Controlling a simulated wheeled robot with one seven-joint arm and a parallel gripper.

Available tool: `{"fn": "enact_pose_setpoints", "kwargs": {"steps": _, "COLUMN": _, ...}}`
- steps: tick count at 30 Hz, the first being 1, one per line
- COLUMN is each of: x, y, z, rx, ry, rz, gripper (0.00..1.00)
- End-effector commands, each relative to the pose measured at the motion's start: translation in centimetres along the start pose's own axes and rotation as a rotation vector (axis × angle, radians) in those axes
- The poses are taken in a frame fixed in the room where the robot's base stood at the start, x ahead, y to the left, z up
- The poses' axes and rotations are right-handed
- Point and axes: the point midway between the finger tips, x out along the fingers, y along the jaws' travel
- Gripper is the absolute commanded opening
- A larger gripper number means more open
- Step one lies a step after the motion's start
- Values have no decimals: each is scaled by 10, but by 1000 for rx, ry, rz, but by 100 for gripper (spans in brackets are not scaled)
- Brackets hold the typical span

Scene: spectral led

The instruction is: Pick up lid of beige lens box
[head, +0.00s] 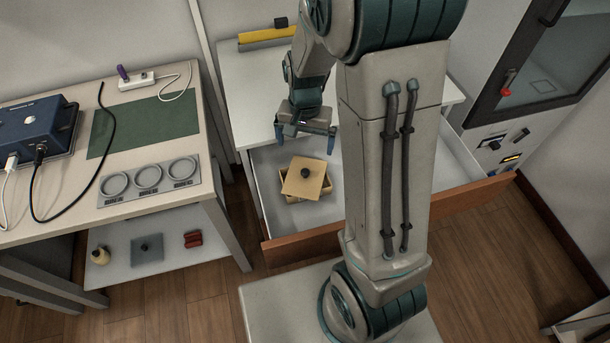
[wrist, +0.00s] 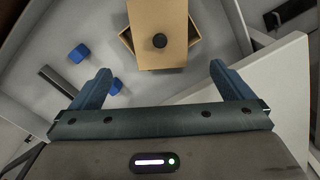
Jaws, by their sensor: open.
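The beige lens box (head: 291,196) sits in the open drawer, with its lid (head: 304,176) resting askew on top, turned against the box. The lid has a dark round knob near its middle. In the wrist view the lid (wrist: 165,20) is at the top centre, its knob (wrist: 160,41) plain to see, and corners of the box (wrist: 195,38) show beside it. My gripper (head: 305,148) is open and empty above the drawer, just behind the lid in the head view. In the wrist view the blue fingers of my gripper (wrist: 160,83) are spread wide, below the knob.
The drawer (head: 300,247) has a brown wooden front and pale walls around the box. Small blue blocks (wrist: 78,53) and a dark bar (wrist: 58,81) lie in it. A white desktop (head: 240,85) stands above it. A table (head: 205,125) with a blue device stands at left.

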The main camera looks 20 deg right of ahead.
Motion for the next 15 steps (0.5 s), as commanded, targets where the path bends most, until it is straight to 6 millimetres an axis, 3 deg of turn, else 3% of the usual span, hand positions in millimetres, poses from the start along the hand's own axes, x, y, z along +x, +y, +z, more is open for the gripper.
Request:
{"fn": "enact_pose_setpoints", "kwargs": {"steps": 7, "x": 52, "y": 2, "z": 2, "rx": 1, "ry": -5, "rz": 4, "gripper": 100}}
{"fn": "enact_pose_setpoints", "kwargs": {"steps": 15, "x": 76, "y": 1, "z": 1, "rx": -1, "ry": -1, "rz": 1, "gripper": 100}}
